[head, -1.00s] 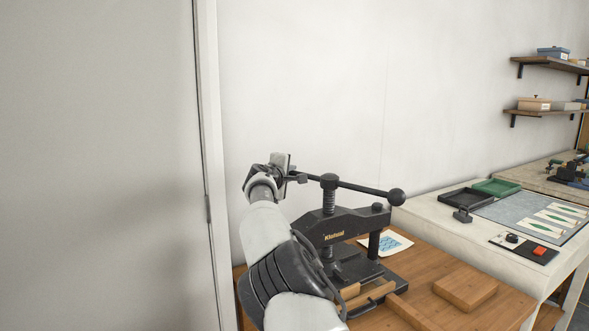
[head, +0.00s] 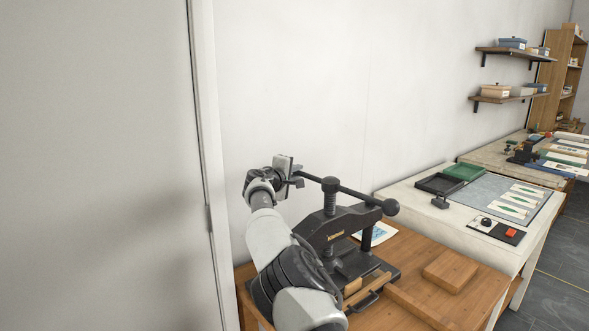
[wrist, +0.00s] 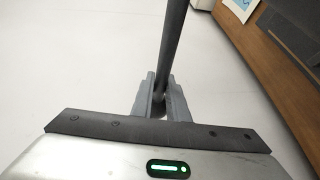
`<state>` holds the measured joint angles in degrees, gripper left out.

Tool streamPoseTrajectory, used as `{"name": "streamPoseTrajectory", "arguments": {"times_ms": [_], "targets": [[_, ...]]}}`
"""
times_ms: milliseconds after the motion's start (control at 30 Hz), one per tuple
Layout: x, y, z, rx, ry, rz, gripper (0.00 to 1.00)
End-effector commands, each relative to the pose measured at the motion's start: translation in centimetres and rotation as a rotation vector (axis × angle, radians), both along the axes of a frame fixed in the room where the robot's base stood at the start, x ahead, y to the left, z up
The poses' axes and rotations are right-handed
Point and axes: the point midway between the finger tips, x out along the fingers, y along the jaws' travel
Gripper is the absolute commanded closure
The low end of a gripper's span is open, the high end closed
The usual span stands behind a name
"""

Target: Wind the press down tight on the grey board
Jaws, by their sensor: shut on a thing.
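The black press (head: 338,228) stands on the wooden bench, with its screw (head: 330,197) upright through the top beam. A long bar handle (head: 352,192) crosses the screw's top and ends in a ball (head: 390,207) at the right. My gripper (head: 290,178) is at the bar's left end. In the wrist view my gripper (wrist: 158,100) has its fingers on both sides of the dark bar (wrist: 172,45), shut on it. A wooden piece (head: 352,287) shows low in the press, partly behind my arm. I cannot make out the grey board.
A wooden block (head: 450,270) lies on the bench (head: 410,250) to the right of the press. A printed sheet (head: 376,234) lies behind it. A white table (head: 410,193) with trays and cards stands further right. The wall is close behind.

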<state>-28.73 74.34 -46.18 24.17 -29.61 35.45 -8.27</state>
Motion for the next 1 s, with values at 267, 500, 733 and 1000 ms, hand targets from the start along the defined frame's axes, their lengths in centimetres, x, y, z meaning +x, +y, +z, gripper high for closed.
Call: {"name": "streamPoseTrajectory", "arguments": {"times_ms": [267, 500, 733, 1000], "targets": [[0.18, 0.06, 1.47, -0.009, -0.018, 0.001, 1.0], [0.19, 0.1, 1.45, -0.009, -0.018, 0.002, 1.0], [0.17, 0.12, 1.37, -0.007, -0.018, 0.002, 0.68], [0.14, 0.05, 0.77, -0.004, -0.01, -0.003, 0.68]]}}
